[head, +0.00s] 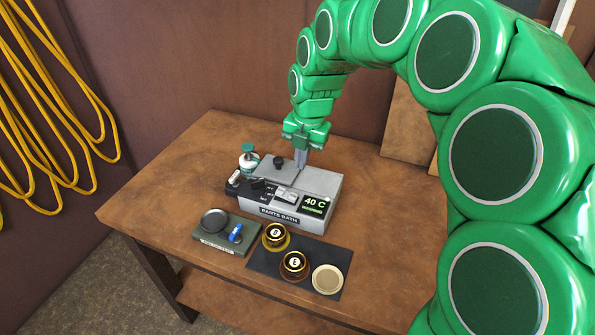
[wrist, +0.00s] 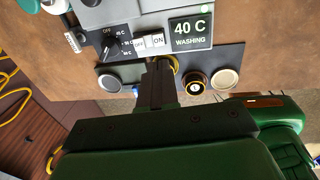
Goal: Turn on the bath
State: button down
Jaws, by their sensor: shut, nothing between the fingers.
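The parts bath (head: 330,182) is a grey box on the wooden bench, with "PARTS BATH" on its front. Its display (head: 315,204) reads "40 C" and, in the wrist view (wrist: 190,33), "WASHING" below, with a small green light. A white rocker switch (wrist: 150,41) shows the word ON. Left of it is a black dial (wrist: 113,47) with OFF and temperature marks. My gripper (head: 300,166) is over the bath's top, pointing down. In the wrist view its dark fingers (wrist: 159,66) are together and empty, below the switch in the picture. Whether they touch the bath, I cannot tell.
In front are a tray (head: 211,243) with a dark dish and a blue item, and a dark mat (head: 262,263) with two yellow-rimmed pots and a tan dish (head: 327,279). The bench's left end is clear.

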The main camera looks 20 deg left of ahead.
jog(key=r, duration=0.3)
jog(key=shift+d+r, duration=0.35)
jog(key=shift+r, duration=0.05)
jog(key=shift+d, duration=0.1)
